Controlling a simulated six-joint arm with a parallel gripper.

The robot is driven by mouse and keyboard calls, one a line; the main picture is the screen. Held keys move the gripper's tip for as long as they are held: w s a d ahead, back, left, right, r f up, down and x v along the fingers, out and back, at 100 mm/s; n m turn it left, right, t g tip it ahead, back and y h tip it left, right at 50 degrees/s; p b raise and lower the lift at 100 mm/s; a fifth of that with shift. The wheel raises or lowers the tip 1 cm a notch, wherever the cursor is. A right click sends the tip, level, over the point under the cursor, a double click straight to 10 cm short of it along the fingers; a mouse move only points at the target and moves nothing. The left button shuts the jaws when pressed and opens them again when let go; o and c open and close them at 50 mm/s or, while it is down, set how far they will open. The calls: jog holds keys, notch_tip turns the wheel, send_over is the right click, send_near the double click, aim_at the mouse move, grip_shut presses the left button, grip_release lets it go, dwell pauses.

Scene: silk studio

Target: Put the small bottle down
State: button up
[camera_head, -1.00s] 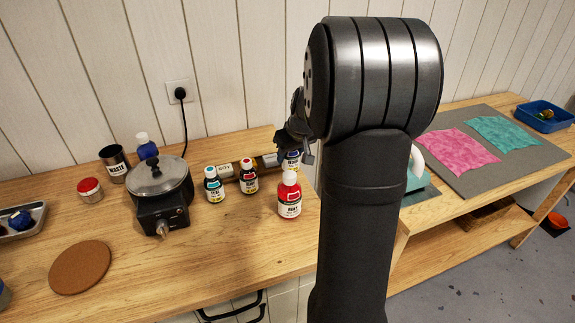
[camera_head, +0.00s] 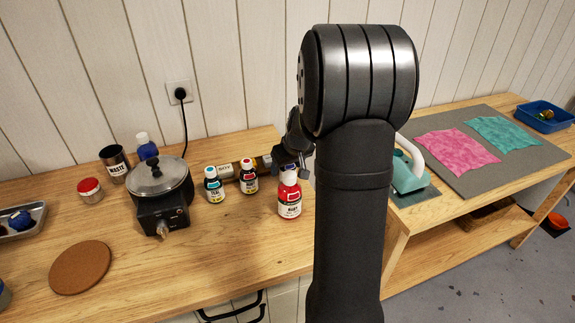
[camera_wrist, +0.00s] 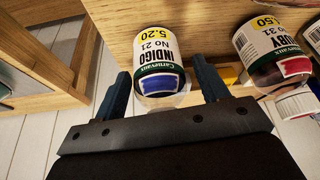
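The small indigo bottle (camera_wrist: 160,55) is in the wrist view, labelled INDIGO No 21, with a blue band. My gripper (camera_wrist: 162,80) has its two blue fingers on either side of it, and narrow gaps show between fingers and bottle, so it looks open around it. The bottle's cap end is partly hidden by the gripper body.
A lidded pot (camera_head: 160,183) is further left. The front of the table is clear around the cork mat (camera_head: 80,266).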

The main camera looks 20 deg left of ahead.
jog(key=v, duration=1.2)
dwell(0.3)
jog(key=x, duration=1.2)
jog(key=shift+f, duration=0.15)
notch_tip(320, 180, up, 2)
jog(key=shift+r, duration=0.6)
